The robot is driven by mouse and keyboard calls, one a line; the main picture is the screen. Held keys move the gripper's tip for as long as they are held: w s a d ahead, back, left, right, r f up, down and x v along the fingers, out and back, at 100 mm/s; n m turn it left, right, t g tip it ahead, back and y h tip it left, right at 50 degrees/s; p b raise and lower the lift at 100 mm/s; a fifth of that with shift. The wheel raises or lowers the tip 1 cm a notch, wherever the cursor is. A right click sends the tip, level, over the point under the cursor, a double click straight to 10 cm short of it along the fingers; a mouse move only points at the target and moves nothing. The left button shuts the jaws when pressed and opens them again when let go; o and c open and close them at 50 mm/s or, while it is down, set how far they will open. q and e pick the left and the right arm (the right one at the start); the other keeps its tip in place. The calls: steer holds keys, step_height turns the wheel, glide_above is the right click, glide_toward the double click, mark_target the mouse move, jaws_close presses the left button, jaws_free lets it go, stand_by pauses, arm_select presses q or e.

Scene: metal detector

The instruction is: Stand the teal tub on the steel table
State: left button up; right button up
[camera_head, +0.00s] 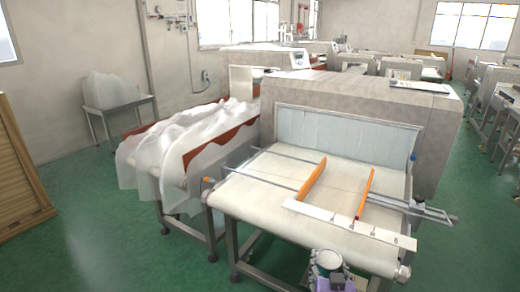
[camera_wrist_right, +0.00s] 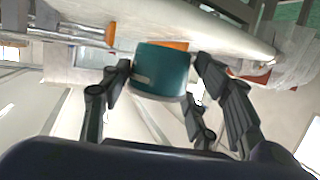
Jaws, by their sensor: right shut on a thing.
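The teal tub (camera_wrist_right: 160,72) is between the fingers of my right gripper (camera_wrist_right: 164,66) in the right wrist view, and the gripper is shut on it. In the head view my right gripper (camera_head: 328,268) is at the bottom edge, in front of the conveyor. The tub's pale round top (camera_head: 328,259) shows there with a teal rim. A small grey steel table (camera_head: 120,104) stands by the wall at the back left, with a whitish draped heap on it. My left gripper is not in view.
A conveyor with a cream belt (camera_head: 260,195), orange guide rails (camera_head: 313,180) and a metal detector housing (camera_head: 360,100) stands ahead. A plastic-draped machine (camera_head: 185,150) is left of it. A wooden slatted object (camera_head: 20,170) is at far left. Green floor (camera_head: 100,225) lies open between.

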steer(key=s+a+r+y, duration=0.1)
steer(key=s+r, duration=0.1)
steer(key=r, duration=0.4)
steer(key=s+a+r+n, duration=0.1)
steer(key=s+r, duration=0.2)
steer(key=r, duration=0.3)
steer(key=s+a+r+n+y+p, duration=0.1)
steer(key=s+r, duration=0.2)
steer(key=r, duration=0.2)
steer(key=shift+r+y, duration=0.3)
steer(key=shift+r, duration=0.1)
steer(key=shift+a, duration=0.15)
